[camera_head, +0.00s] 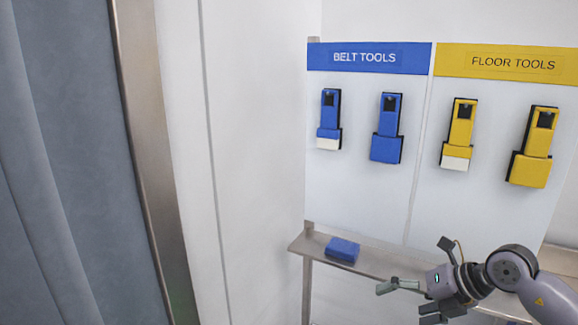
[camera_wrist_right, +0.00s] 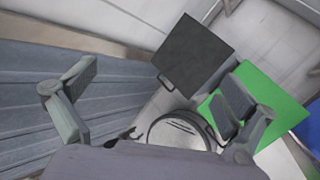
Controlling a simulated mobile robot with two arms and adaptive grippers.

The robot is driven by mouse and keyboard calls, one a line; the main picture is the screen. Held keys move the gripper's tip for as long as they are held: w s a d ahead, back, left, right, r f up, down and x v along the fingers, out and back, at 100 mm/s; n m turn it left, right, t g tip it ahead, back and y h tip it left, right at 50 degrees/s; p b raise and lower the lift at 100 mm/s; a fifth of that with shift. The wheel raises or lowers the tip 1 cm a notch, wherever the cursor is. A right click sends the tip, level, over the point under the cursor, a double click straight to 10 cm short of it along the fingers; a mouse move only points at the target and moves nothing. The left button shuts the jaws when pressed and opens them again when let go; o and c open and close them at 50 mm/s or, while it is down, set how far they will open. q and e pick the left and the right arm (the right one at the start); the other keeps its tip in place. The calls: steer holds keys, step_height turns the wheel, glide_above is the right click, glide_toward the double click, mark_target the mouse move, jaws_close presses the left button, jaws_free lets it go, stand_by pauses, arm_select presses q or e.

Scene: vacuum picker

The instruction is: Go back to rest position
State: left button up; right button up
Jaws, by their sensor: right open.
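My right gripper (camera_head: 407,299) is at the lower right of the head view, in front of the metal shelf. Its fingers are spread and nothing is between them. In the wrist view the right gripper (camera_wrist_right: 165,92) also shows its fingers wide apart and empty, above the floor area. My left gripper is in neither view.
A blue block (camera_head: 342,250) lies on the metal shelf (camera_head: 372,262), left of my right gripper. Above hang blue tools (camera_head: 387,128) and yellow tools (camera_head: 534,147). The wrist view shows a dark square bin (camera_wrist_right: 193,55), a round lidded container (camera_wrist_right: 180,131) and a green surface (camera_wrist_right: 276,104).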

steer(key=s+a+r+t+y, duration=0.1)
steer(key=s+a+r+y, duration=0.15)
steer(key=a+y, duration=0.6)
steer(key=a+r+m+t+y, duration=0.1)
steer(key=a+r+m+t, duration=0.5)
steer(key=r, duration=0.2)
steer(key=d+f+m+t+h, duration=0.3)
steer(key=d+m+t+h, duration=0.15)
steer(key=m+h, duration=0.35)
steer(key=d+f+m+t+h, duration=0.3)
steer(key=d+m+h, duration=0.3)
steer(key=m, duration=0.4)
steer(key=s+d+f+m+g+h, duration=0.3)
steer(key=d+f+m+g+h, duration=0.15)
steer(key=f, duration=0.45)
steer(key=s+a+f+m+g+y, duration=0.1)
steer(key=s+a+f+m+g, duration=0.1)
steer(key=s+f+g, duration=0.75)
steer(key=s+a+f+m+g+y, duration=0.15)
steer(key=s+f, duration=0.55)
steer(key=s, duration=0.8)
step_height(320, 180, down, 28)
steer(key=s+g, duration=0.1)
steer(key=g, duration=0.1)
steer(key=s+d+f+g, duration=0.1)
steer(key=s+d+f, duration=0.2)
steer(key=s+f, duration=1.1)
steer(key=shift+s+f, duration=0.15)
steer(key=shift+s, duration=0.7)
